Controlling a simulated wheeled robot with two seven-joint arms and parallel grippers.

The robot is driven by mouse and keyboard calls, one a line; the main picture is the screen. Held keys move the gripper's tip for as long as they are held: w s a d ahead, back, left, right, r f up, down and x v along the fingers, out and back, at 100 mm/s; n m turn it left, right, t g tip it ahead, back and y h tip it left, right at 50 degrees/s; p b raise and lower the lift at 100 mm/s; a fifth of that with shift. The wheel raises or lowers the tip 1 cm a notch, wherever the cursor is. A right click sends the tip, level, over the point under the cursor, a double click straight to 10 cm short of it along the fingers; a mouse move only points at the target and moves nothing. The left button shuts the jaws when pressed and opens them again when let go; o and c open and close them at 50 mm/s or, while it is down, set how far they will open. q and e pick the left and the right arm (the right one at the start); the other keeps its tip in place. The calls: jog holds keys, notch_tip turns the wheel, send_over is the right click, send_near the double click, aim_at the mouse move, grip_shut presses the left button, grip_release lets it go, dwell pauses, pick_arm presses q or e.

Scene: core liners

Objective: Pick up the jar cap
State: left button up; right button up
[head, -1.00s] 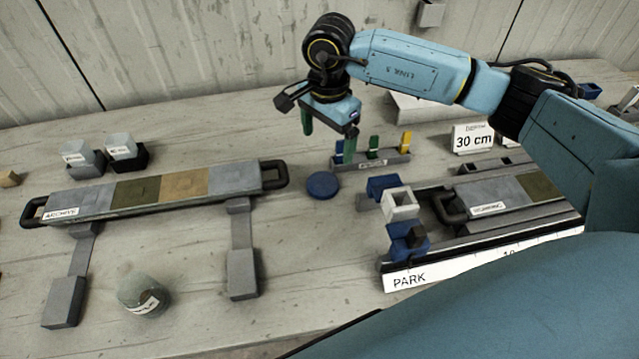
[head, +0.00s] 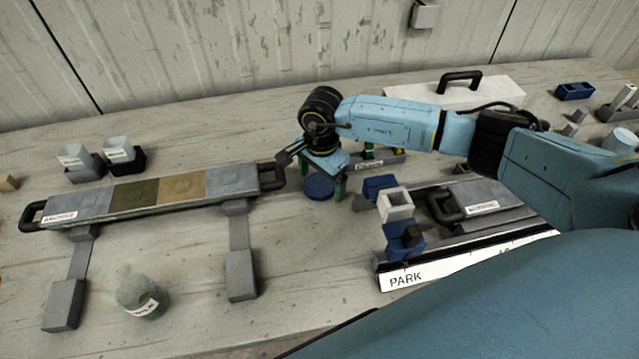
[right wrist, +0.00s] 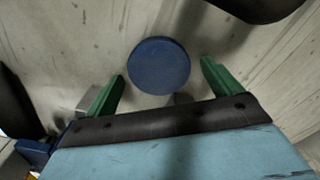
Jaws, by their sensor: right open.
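The jar cap (head: 318,187) is a flat round blue disc lying on the table, just right of the long tray's right handle. It also shows in the right wrist view (right wrist: 159,66), beyond and between the fingertips. My right gripper (head: 322,180) is low over the cap with its two green fingers spread to either side. In the right wrist view my right gripper (right wrist: 161,75) is open with nothing between its fingers. The jar (head: 142,298), greyish green with a white label, sits at the front left. My left gripper is not in view.
A long core tray (head: 150,190) on grey supports lies left of the cap. Blue and white square holders (head: 396,205) and a white strip marked PARK (head: 420,274) stand to the right. A small rack (head: 378,160) is partly hidden behind my gripper. The front middle table is clear.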

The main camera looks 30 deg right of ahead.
jog(key=shift+c, duration=0.3)
jog(key=c, duration=1)
jog(key=shift+r, duration=0.15)
